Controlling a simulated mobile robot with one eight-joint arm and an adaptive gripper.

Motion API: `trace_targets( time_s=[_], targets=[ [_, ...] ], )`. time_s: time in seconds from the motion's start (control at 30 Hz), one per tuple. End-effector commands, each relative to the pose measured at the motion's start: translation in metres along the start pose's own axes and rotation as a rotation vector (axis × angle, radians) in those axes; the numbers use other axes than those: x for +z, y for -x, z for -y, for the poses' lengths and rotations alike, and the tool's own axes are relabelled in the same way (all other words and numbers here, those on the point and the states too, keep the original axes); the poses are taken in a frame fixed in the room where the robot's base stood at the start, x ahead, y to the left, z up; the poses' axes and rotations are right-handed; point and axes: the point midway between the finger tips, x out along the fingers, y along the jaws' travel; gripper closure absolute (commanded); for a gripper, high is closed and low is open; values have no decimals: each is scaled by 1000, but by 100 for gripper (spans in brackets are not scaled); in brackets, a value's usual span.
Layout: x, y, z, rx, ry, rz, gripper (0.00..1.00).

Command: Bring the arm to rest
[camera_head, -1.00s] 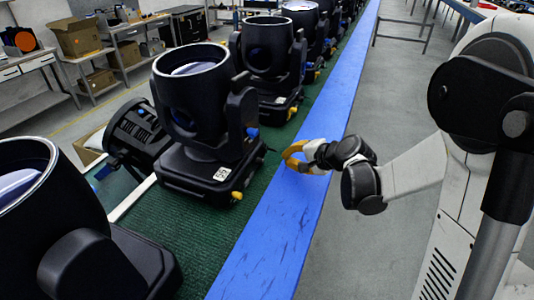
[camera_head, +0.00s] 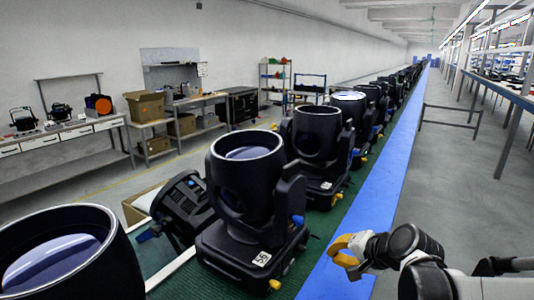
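My gripper (camera_head: 346,250) has yellow fingers and is at the lower right, over the blue strip (camera_head: 385,198) along the conveyor's edge. It is to the right of the nearest whole par can and apart from it. I see nothing held, but the fingers are seen too small and side-on to tell whether they are open or shut. The par can (camera_head: 247,190) is a black moving-head lamp, upright on a base with a white label. Another black par can (camera_head: 60,255) is cut off at the lower left. My arm reaches in from the lower right.
Several more par cans (camera_head: 318,140) stand in a row on the green belt (camera_head: 318,222). A tilted black lamp (camera_head: 183,208) lies beside the near one. Work benches (camera_head: 60,135) with boxes line the left wall.

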Motion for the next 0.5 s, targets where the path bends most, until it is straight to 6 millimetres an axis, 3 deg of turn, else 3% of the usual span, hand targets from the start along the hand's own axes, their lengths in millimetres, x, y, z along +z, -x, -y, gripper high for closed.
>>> trace_targets(
  time_s=[0.23,0.5],
  targets=[
    [52,65,-4,141,305,5,100],
    [98,126,-34,286,631,11,100]
  ],
)
